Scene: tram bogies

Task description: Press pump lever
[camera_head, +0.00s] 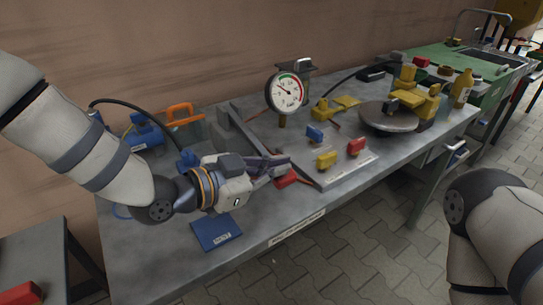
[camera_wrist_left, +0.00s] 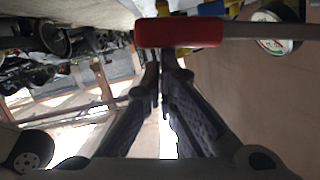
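The pump lever is a grey bar (camera_head: 247,130) with a red handle (camera_head: 289,178) at its near end, running along the bench beside a round gauge. In the left wrist view the red handle (camera_wrist_left: 178,32) lies across the top, its grey bar (camera_wrist_left: 268,31) going right. My left gripper (camera_head: 284,164) is at the handle end of the lever. Its two fingertips (camera_wrist_left: 161,68) are together and empty, just at the edge of the handle. I cannot tell whether they touch it. My right arm shows at the right edge, but its gripper is out of view.
The gauge (camera_head: 286,92) stands behind the lever. A blue labelled pad (camera_head: 216,233) lies near the front edge. A light board (camera_head: 340,174) with red, blue and yellow pieces is to the right, then a round plate (camera_head: 388,121). An orange-handled item (camera_head: 183,112) stands behind my left arm.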

